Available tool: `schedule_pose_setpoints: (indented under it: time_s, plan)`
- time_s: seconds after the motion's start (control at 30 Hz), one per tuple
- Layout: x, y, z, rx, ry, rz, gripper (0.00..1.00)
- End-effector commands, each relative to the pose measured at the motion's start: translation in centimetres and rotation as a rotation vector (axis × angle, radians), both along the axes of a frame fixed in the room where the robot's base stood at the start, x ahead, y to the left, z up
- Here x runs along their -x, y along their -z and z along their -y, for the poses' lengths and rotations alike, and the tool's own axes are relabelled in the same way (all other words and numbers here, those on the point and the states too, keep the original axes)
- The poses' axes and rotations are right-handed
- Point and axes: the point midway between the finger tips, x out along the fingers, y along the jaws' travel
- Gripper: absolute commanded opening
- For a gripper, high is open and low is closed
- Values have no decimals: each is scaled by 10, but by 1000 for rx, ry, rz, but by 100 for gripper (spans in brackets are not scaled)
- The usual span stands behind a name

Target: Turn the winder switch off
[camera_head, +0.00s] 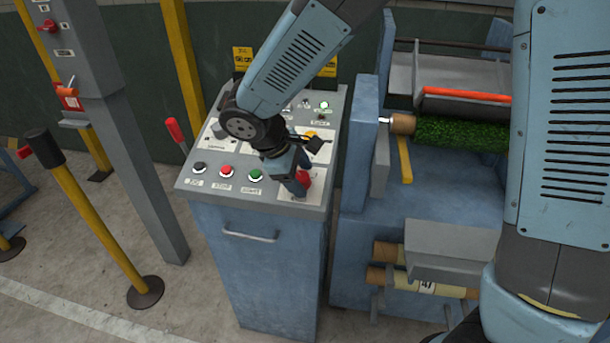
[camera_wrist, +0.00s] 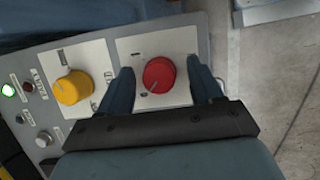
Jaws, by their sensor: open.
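A red rotary knob (camera_wrist: 158,76) sits on a white plate at the edge of the grey control panel (camera_head: 225,185); it is partly hidden behind my gripper in the head view (camera_head: 303,177). A yellow knob (camera_wrist: 73,88) is on the neighbouring plate, and its top shows in the head view (camera_head: 311,134). The labels are too small to tell which knob is the winder switch. My gripper (camera_wrist: 161,70) is open, with one finger on each side of the red knob. Gaps show between the fingers and the knob, so it is not gripped.
Black, red and green push buttons (camera_head: 226,171) line the panel's front. A lit green lamp (camera_wrist: 8,90) is further along the panel. A machine with a green turf roll (camera_head: 460,132) stands to the right. A yellow post (camera_head: 95,215) and grey column (camera_head: 125,150) stand left.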

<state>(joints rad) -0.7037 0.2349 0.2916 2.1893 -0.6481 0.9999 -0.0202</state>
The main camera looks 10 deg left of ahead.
Motion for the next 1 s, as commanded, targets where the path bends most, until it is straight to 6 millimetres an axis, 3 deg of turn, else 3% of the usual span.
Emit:
schedule_pose_setpoints:
  time_s: [0.33, 0.8, 1.0]
  plan:
    - [3, -14, -6, -2, 0, 4, 65]
    - [30, -91, -38, -2, 0, 2, 65]
    - [38, -113, -48, -1, 0, 0, 65]
